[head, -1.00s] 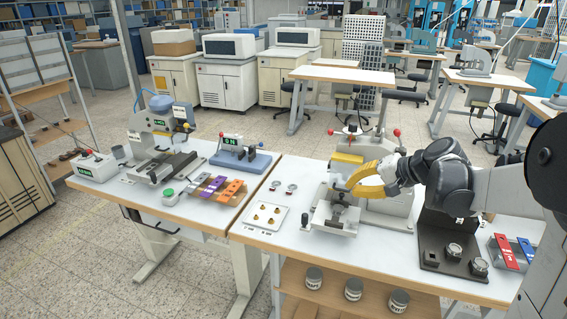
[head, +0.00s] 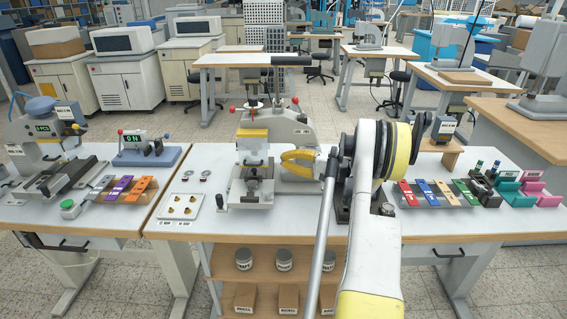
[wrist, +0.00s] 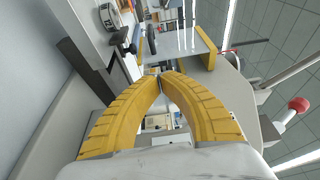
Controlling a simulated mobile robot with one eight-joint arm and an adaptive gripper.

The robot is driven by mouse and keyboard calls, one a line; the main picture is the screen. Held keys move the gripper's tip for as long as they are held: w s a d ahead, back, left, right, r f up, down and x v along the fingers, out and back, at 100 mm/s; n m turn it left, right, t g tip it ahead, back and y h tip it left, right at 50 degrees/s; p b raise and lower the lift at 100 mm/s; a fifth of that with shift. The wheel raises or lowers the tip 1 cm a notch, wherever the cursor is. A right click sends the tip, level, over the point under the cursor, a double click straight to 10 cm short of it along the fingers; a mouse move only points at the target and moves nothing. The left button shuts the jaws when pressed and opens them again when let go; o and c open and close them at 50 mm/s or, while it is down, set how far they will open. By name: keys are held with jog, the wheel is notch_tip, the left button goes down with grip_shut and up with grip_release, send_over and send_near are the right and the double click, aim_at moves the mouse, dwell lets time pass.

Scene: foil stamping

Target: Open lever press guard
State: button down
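The lever press (head: 290,132) stands on the middle table, a grey body with a black-handled lever and red knobs. Its guard (head: 252,150) is a clear panel with a yellow top strip (head: 253,133), in front of the press head. In the wrist view the clear panel (wrist: 180,42) lies beyond my fingertips, with a yellow edge (wrist: 207,50) to its right. My gripper (head: 284,156) is just right of the guard, beside the press body. Its yellow fingers meet at the tips (wrist: 160,77) with nothing seen between them. Whether they touch the guard cannot be told.
A white tray with brass pieces (head: 182,206) lies left of the press. A red knob (wrist: 299,104) on a rod shows right of my fingers in the wrist view. Coloured blocks (head: 440,193) stand to the right. My arm hides part of the table.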

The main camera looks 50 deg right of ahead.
aim_at(253, 151)
jog(key=b+x, duration=0.1)
jog(key=x, duration=0.5)
jog(key=shift+w+a+b, duration=0.1)
jog(key=shift+w+b, duration=0.05)
jog(key=shift+b, duration=0.25)
jog(key=shift+w, duration=0.15)
jog(key=shift+a, duration=0.1)
